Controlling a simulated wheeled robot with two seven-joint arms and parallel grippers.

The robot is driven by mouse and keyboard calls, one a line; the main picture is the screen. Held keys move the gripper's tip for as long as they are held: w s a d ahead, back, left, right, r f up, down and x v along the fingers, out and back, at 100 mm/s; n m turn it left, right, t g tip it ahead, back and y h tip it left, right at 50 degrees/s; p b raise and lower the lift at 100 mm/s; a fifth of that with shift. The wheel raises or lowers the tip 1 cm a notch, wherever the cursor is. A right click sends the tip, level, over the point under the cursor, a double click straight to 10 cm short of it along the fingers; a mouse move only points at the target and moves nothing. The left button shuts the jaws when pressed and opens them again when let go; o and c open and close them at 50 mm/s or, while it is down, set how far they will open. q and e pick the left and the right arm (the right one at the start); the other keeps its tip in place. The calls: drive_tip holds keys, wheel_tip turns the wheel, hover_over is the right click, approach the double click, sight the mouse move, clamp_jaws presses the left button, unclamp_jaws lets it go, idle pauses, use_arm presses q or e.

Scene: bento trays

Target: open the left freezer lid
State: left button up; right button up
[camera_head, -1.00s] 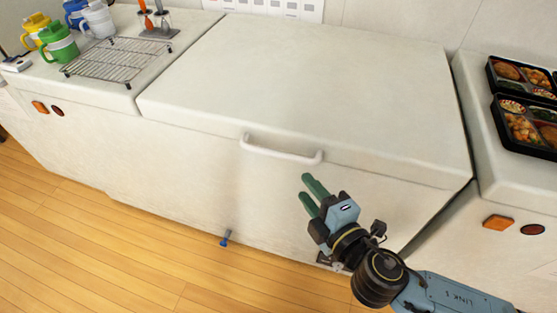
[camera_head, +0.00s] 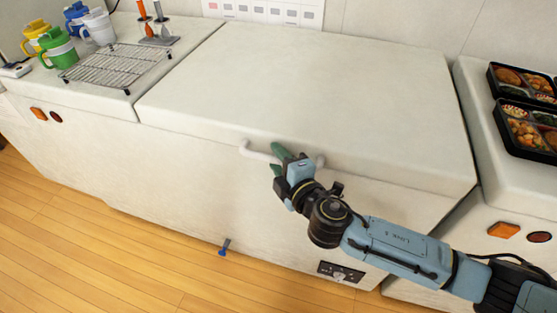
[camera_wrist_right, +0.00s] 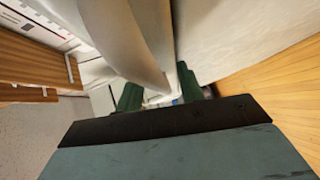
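The white freezer lid (camera_head: 320,80) lies flat and shut on the white chest. Its white bar handle (camera_head: 257,153) runs along the front edge of the lid. My right gripper (camera_head: 282,155) is at the middle of the handle, with its green fingers pointing up and left. In the right wrist view the handle (camera_wrist_right: 130,45) runs down between the two green fingers of the right gripper (camera_wrist_right: 158,92). The fingers stand apart, and a gap seems to show beside the handle. The arm hides the handle's middle in the head view. My left gripper is not in view.
A wire rack (camera_head: 117,64) and several colored jugs (camera_head: 60,48) stand on the left counter. Black bento trays (camera_head: 527,128) sit on the right counter. The lid top is clear.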

clamp_jaws()
drive_tip(key=shift+r, duration=0.1)
idle(0.3)
